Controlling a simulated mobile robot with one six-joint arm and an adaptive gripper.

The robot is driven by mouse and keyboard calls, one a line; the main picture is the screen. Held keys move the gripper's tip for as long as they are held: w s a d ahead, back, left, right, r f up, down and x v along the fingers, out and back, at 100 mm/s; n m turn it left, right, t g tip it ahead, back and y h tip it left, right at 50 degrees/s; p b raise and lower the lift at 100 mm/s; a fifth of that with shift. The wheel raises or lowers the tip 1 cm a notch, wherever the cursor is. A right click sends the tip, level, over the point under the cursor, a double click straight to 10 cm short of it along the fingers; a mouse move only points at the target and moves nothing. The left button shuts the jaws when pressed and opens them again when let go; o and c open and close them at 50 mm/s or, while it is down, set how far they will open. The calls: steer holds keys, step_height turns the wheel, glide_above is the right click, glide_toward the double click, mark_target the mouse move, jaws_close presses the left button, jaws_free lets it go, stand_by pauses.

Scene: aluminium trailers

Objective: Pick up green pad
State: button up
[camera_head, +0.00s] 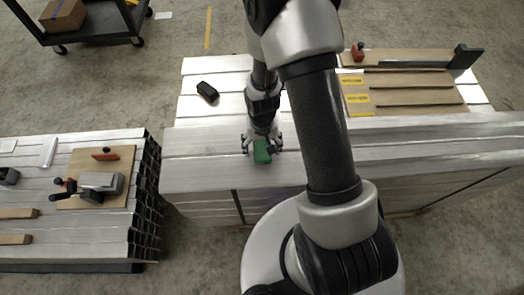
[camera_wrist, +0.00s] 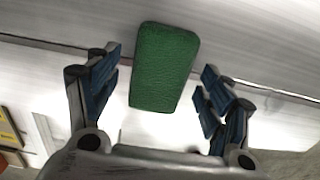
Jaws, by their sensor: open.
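The green pad (camera_head: 262,152) lies on the pale aluminium planks near their front edge. In the wrist view the pad (camera_wrist: 164,66) is a rounded green block with a textured surface. My gripper (camera_head: 262,142) is directly over the pad in the head view. In the wrist view my gripper (camera_wrist: 158,88) is open, with one blue-padded finger on each side of the pad. Gaps show between the pad and both fingers. I cannot tell the exact height of the fingertips above the planks.
A black block (camera_head: 207,91) lies on the planks behind and left. A brown board (camera_head: 405,92) with yellow labels and a black clamp (camera_head: 463,57) is at right. A separate stack (camera_head: 30,160) holds tools at left. A dark cart (camera_head: 97,22) stands at upper left.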

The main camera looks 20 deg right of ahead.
mark_target(262, 148)
steer(key=shift+c, duration=0.5)
steer(key=c, duration=1.1)
steer(key=shift+c, duration=0.2)
step_height(262, 148, up, 20)
steer(key=p, duration=0.6)
steer(key=shift+p, duration=0.4)
